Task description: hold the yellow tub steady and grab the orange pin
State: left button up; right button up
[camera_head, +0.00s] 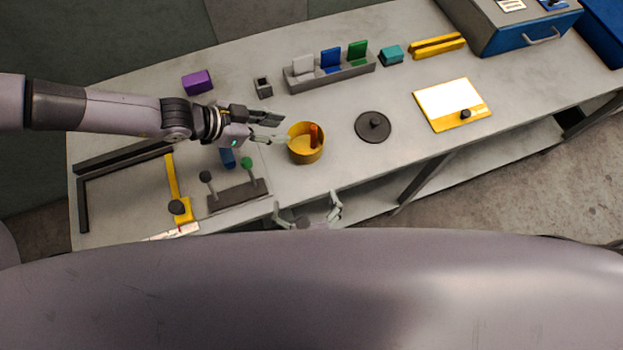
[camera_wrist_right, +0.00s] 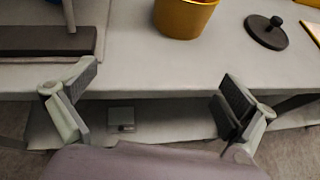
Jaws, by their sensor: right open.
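The yellow tub (camera_head: 306,157) stands upright on the grey table, and its lower part shows at the top of the right wrist view (camera_wrist_right: 183,20). The orange pin (camera_head: 314,135) stands inside the tub, its top above the rim; the wrist view does not show it. My left gripper (camera_head: 284,131) is at the tub's left side, its fingers apart, with the tips close to the rim. I cannot tell whether they touch it. My right gripper (camera_head: 308,208) is open and empty at the table's front edge, below the tub in the picture; its fingers also show in the wrist view (camera_wrist_right: 160,98).
A black lidded disc (camera_head: 373,128) lies right of the tub. A dark block with levers (camera_head: 238,196) and a yellow strip (camera_head: 172,178) are to the left. A grey rack (camera_head: 331,77) with coloured plates is behind. The table between tub and disc is clear.

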jog(key=w+d+r, duration=0.2)
jog(key=w+r, duration=0.1)
jog(key=r, duration=0.3)
send_near(303, 129)
jog(key=shift+n+t, duration=0.3)
jog(key=x, duration=0.8)
jog(key=shift+s+f, duration=0.15)
jog(key=shift+f, duration=0.15)
